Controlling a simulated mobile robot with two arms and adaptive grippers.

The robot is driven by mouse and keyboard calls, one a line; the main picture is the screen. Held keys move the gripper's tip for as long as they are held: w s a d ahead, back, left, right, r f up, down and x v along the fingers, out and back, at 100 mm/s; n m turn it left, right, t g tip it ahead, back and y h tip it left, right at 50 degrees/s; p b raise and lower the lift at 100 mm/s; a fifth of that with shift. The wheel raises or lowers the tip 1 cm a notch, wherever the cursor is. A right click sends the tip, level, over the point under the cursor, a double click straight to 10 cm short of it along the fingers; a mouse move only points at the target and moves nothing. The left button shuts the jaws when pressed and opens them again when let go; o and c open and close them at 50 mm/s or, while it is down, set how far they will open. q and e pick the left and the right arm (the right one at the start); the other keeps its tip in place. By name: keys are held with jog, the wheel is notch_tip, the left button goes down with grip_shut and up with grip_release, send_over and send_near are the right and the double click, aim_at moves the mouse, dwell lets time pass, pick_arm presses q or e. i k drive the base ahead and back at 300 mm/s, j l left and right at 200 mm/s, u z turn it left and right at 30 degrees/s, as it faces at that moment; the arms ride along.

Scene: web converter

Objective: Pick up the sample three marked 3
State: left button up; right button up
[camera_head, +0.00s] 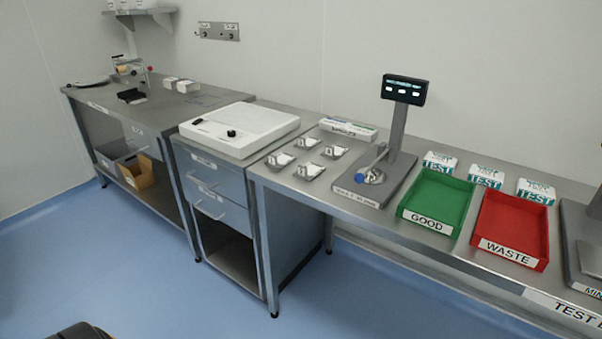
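Several small white samples with dark marks lie on small metallic holders on the steel bench, left of the stand with the display. One is at the back left (307,143), one at the front left (280,159), one at the back right (334,152) and one at the front right (308,171). Their marks are too small to read, so I cannot tell which is sample three. Neither of my grippers can be made out in this view.
Right of the samples stand a display stand (398,125), a green GOOD tray (456,187), a red WASTE tray (530,215) and white TEST boxes (486,177). A white device (266,118) sits left. The blue floor (190,300) before the benches is clear.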

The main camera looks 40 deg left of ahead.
aim_at(307, 143)
jog(key=j+z, duration=0.3)
jog(key=j, duration=0.6)
jog(key=j+z, duration=0.25)
jog(key=j, duration=0.6)
jog(key=k, duration=0.05)
